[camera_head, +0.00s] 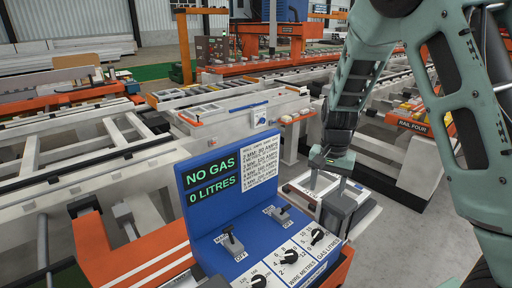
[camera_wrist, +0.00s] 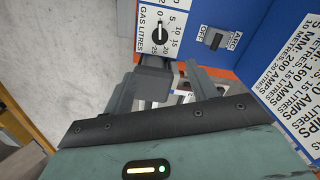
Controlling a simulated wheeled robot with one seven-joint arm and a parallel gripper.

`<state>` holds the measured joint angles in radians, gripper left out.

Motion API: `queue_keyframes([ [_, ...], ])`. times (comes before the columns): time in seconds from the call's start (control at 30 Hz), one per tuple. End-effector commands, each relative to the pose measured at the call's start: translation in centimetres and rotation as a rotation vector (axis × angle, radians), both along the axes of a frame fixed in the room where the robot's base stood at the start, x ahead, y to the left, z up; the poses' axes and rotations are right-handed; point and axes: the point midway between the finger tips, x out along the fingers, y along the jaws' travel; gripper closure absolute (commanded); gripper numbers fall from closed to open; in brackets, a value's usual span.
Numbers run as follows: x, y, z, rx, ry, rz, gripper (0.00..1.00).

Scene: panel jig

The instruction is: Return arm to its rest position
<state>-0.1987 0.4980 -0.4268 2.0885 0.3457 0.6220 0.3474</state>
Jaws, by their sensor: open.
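My gripper (camera_head: 328,190) hangs at the end of my green-grey arm, to the right of a blue control panel (camera_head: 225,205). Its fingers point down and stand apart with nothing seen between them. In the wrist view my gripper (camera_wrist: 178,85) also shows its spread fingers, just beside the panel's gas litres dial (camera_wrist: 159,31). I cannot tell whether a finger touches the panel's edge. The panel's display (camera_head: 212,178) reads "NO GAS" and "0 LITRES". Its switches and black knobs are clear of my gripper.
Orange and white rail frames (camera_head: 120,240) fill the left and front. A white conveyor bench (camera_head: 235,115) stands behind the panel. An orange beam marked "RAIL FOUR" (camera_head: 412,127) lies at right, behind my arm. Open grey floor (camera_head: 415,235) shows right of the panel.

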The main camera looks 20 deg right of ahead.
Motion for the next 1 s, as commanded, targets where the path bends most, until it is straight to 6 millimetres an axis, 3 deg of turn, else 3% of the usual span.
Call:
queue_keyframes([
  [0.13, -0.2, 0.9, 0.0, 0.010, 0.000, 0.026, 0.42],
  [0.27, -1.7, 5.7, 0.2, 0.058, -0.003, 0.175, 0.42],
  [0.37, -4.6, 11.6, 0.8, 0.107, -0.008, 0.391, 0.42],
  [0.5, -11.2, 19.2, 1.8, 0.142, -0.019, 0.774, 0.42],
  [0.6, -16.5, 22.6, 2.2, 0.130, -0.029, 1.047, 0.42],
  [0.7, -20.9, 24.1, 2.1, 0.097, -0.037, 1.270, 0.42],
  [0.8, -23.6, 24.6, 2.0, 0.066, -0.039, 1.411, 0.42],
  [1.0, -25.1, 24.7, 1.9, 0.042, -0.038, 1.496, 0.42],
])
